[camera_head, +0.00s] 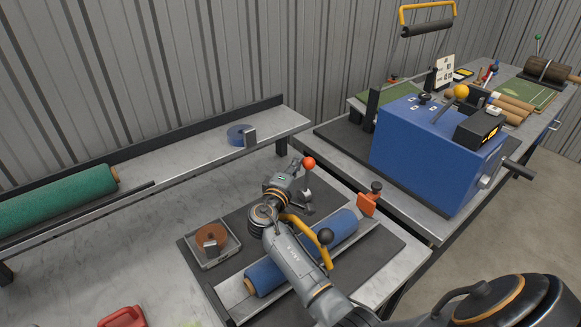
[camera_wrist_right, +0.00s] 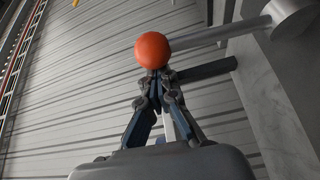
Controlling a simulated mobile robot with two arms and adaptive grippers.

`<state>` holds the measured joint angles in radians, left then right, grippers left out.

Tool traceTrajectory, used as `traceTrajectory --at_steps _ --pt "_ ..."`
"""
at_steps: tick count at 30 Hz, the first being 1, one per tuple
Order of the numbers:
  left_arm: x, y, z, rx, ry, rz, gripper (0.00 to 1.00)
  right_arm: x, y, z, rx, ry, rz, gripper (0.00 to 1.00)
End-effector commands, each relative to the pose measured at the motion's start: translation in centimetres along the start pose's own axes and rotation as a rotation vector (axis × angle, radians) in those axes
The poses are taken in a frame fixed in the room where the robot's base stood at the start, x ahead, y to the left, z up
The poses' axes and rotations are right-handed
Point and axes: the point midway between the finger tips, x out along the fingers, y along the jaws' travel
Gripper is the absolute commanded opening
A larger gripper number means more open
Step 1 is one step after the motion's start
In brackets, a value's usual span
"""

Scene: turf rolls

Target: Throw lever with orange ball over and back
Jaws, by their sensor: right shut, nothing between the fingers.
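The orange ball (camera_head: 308,162) tops a lever by the work table's far edge, just beyond my right gripper (camera_head: 299,170). In the right wrist view the ball (camera_wrist_right: 153,49) sits right at the tips of my right gripper (camera_wrist_right: 158,76), whose fingers are together with nothing between them. Whether the tips touch the ball cannot be told. A grey rod (camera_wrist_right: 220,32) runs from behind the ball to a round hub (camera_wrist_right: 292,15) at the upper right. In the head view my arm hides most of the lever. My left gripper is not in view.
A blue roll (camera_head: 265,276) lies in a tray under my arm, by a yellow handle (camera_head: 325,255) with a black knob. An orange clamp (camera_head: 368,203) stands to the right. A blue machine (camera_head: 425,150) with a yellow-orange ball lever (camera_head: 461,91) is behind. A tape tray (camera_head: 228,250) lies left.

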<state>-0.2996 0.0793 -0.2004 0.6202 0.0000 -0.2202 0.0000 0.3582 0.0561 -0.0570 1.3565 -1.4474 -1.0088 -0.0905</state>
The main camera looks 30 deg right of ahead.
Motion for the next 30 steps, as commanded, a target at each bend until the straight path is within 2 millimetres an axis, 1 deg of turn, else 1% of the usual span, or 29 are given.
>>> traceTrajectory --at_steps 1,4,14,17,20,27,30 --pt "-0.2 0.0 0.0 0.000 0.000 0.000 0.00 -0.1 0.2 0.4 -0.001 -0.003 0.000 0.00" --pt "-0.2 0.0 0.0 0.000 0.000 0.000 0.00 -0.3 0.2 0.7 -0.003 -0.003 -0.001 0.00" --pt "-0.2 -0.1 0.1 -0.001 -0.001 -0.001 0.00 -0.3 0.3 0.7 -0.003 -0.002 -0.001 0.00" --pt "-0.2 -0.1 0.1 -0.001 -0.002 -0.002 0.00 -0.2 0.9 0.6 0.001 -0.002 -0.001 0.00" --pt "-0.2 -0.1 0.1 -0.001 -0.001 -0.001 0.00 -0.2 2.3 0.5 0.003 -0.002 0.001 0.00" --pt "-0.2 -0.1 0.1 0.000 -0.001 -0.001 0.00 -0.1 6.9 0.2 0.003 -0.001 0.000 0.00" --pt "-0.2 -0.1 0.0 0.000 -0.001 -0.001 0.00 0.0 8.5 0.1 0.001 -0.001 0.000 0.00"
